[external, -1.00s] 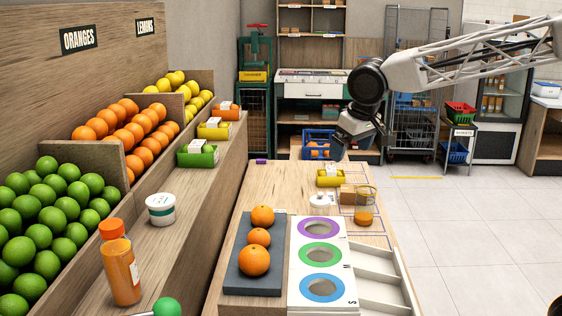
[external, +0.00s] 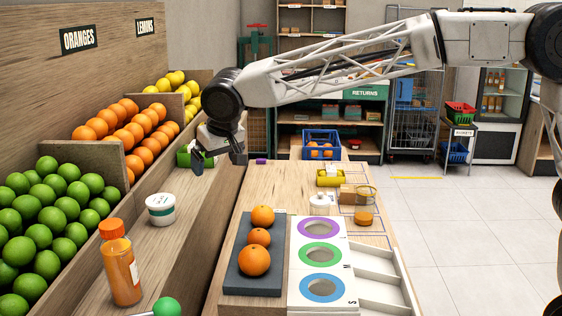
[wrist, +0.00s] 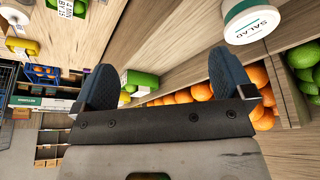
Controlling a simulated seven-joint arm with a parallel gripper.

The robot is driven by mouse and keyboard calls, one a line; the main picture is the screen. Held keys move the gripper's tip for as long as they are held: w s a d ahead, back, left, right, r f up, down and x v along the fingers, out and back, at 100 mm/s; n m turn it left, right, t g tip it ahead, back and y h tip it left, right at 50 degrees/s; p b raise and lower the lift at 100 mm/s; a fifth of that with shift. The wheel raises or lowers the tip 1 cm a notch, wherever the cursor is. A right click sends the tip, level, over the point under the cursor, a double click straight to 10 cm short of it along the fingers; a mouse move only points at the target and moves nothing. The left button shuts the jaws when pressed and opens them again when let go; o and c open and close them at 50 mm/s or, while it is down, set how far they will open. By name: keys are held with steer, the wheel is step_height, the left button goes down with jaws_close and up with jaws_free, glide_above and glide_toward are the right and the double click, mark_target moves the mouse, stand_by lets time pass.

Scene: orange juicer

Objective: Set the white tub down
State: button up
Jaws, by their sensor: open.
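The white tub (external: 160,209) with a green-lettered label stands upright on the wooden ledge below the fruit bins. In the wrist view the tub (wrist: 250,20) shows at the top right, its label reading "SALAD", clear of the fingers. My gripper (external: 218,168) is above the far part of the ledge, behind and to the right of the tub. In the wrist view my gripper (wrist: 160,85) has its two dark fingers spread wide with nothing between them touching them.
An orange-capped juice bottle (external: 121,268) stands on the ledge nearer the camera. A green box (external: 184,157) is close to my gripper. The counter has a dark tray (external: 240,282) with oranges and a sizing board (external: 337,262) with coloured rings. Ledge around the tub is clear.

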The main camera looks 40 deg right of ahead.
glide_above(160, 200)
steer(key=s, duration=0.2)
step_height(160, 200, down, 3)
steer(key=shift+d+f, duration=0.1)
steer(key=shift+d, duration=0.05)
steer(key=shift+x, duration=1.3)
steer(key=shift+x, duration=2.6)
steer(key=shift+w, duration=0.1)
steer(key=shift+c, duration=0.3)
